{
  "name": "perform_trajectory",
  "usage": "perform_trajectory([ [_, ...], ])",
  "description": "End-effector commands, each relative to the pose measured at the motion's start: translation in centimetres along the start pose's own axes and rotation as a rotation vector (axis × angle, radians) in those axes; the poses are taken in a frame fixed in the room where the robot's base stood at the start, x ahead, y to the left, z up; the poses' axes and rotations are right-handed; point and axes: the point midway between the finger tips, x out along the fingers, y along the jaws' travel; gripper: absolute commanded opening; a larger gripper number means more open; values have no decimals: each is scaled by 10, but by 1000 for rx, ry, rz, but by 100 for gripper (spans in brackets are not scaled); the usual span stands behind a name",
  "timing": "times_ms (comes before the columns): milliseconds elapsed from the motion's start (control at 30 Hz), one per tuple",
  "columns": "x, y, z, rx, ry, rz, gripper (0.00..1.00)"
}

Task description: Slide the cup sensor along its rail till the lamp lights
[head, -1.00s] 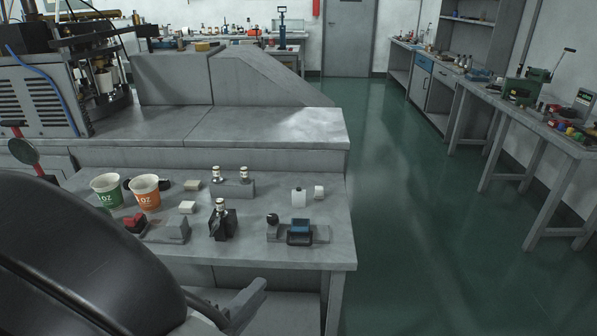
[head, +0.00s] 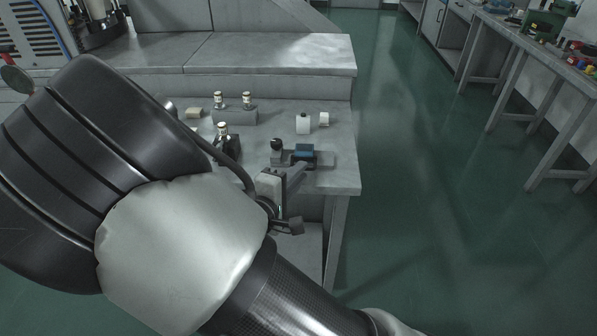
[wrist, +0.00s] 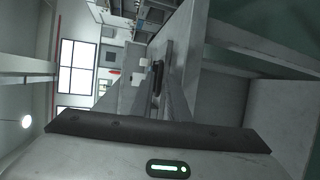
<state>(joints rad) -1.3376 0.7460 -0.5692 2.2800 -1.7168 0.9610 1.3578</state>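The likely cup sensor is a small dark block with a blue top (head: 304,151) on a flat grey rail or base (head: 325,160), near the right front of the bench. A black round knob (head: 277,145) stands at its left. My gripper (head: 297,174) is just in front of the block and overlaps its lower front; I cannot tell if they touch. In the wrist view a dark elongated frame (wrist: 157,78), likely part of the sensor, lies ahead. I cannot make out a lit lamp.
A dark stand with a small bottle (head: 223,137) is left of the sensor. The bench (head: 345,180) ends just right of the rail. My arm hides the bench's left part.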

Motion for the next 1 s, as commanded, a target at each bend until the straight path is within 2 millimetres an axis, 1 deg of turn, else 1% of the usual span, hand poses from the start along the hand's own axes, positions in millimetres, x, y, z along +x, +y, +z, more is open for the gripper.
perform_trajectory([
  [100, 4, 0, 0, -1, 1, 1, 15],
  [300, 4, 0, 0, -1, 1, 1, 15],
  [333, 4, 0, 0, -1, 1, 1, 13],
  [400, 4, 0, 0, -1, 1, 1, 1],
  [433, 4, 0, 0, -1, 1, 0, 0],
  [1000, 3, 0, 0, 0, 0, 0, 0],
])
